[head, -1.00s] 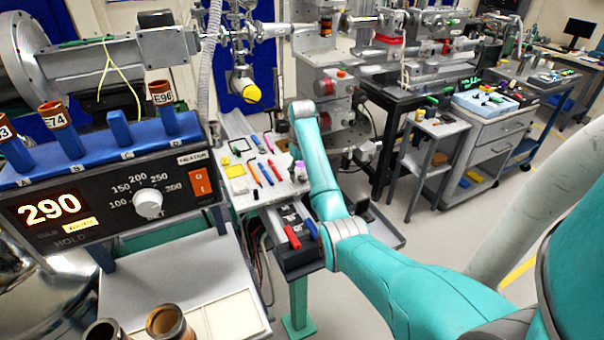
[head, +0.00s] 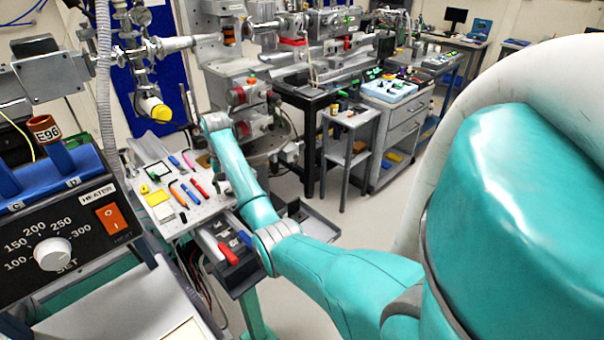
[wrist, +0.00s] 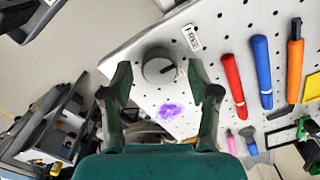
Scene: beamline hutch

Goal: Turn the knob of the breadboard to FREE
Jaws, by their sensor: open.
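The knob (wrist: 158,66) is a round dark knob with a grey face, on the perforated light-grey breadboard (wrist: 225,35). A small white FREE label (wrist: 192,38) sits to its upper right in the wrist view. A light mark on the knob face points roughly right, not clearly at that label. My gripper (wrist: 160,88) is open, with its two green fingers apart and the knob showing between and just beyond the tips. Contact cannot be told. In the head view the breadboard (head: 150,178) lies left of my arm; the knob and my gripper cannot be made out there.
Red (wrist: 234,80) and blue (wrist: 261,70) tools and an orange-handled tool (wrist: 294,58) lie right of the knob. A purple patch (wrist: 170,112) is below it. A heater box with a dial (head: 52,253) stands left.

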